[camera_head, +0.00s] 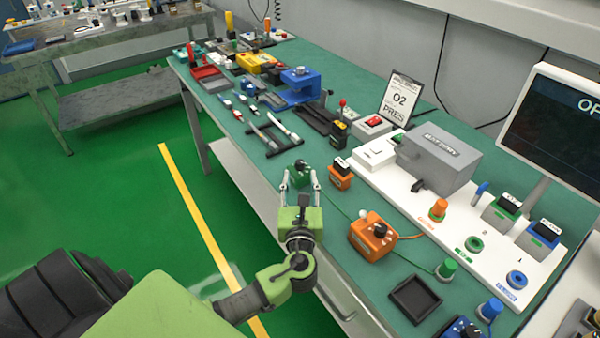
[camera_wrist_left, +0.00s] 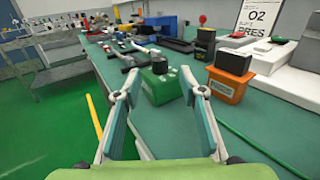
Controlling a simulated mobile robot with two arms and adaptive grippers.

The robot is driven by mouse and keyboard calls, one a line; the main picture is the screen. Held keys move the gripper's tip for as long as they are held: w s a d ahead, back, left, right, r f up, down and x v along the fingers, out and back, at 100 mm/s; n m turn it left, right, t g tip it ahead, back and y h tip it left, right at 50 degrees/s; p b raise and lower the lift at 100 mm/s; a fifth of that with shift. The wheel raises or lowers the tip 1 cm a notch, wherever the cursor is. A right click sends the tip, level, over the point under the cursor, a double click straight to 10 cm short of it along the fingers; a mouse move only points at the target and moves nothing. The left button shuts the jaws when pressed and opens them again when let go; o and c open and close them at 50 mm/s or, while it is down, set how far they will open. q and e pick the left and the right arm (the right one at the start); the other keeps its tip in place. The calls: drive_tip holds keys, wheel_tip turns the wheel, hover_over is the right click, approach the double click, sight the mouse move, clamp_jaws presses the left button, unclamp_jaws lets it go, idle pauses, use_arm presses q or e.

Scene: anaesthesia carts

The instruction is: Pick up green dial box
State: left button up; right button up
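The green dial box (camera_head: 299,174) with a dark knob on top stands near the front edge of the green table. It also shows in the left wrist view (camera_wrist_left: 161,84), upright on the table between my fingers. My left gripper (camera_head: 300,188) is open, with one finger on each side of the box. In the wrist view the fingertips (camera_wrist_left: 160,92) flank the box, with a visible gap on the left side; contact on the right side is hard to tell. My right gripper is not in view.
An orange box with a black top (camera_head: 340,174) stands close to the right of the green box. An orange dial box (camera_head: 372,236) and an empty black tray (camera_head: 415,299) are nearer. A white panel (camera_head: 465,217) fills the right side.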

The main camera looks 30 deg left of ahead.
sight(300, 166)
use_arm(q)
drive_tip(key=x, duration=0.4)
drive_tip(key=shift+r, duration=0.1)
clamp_jaws()
drive_tip(key=shift+r, duration=0.15)
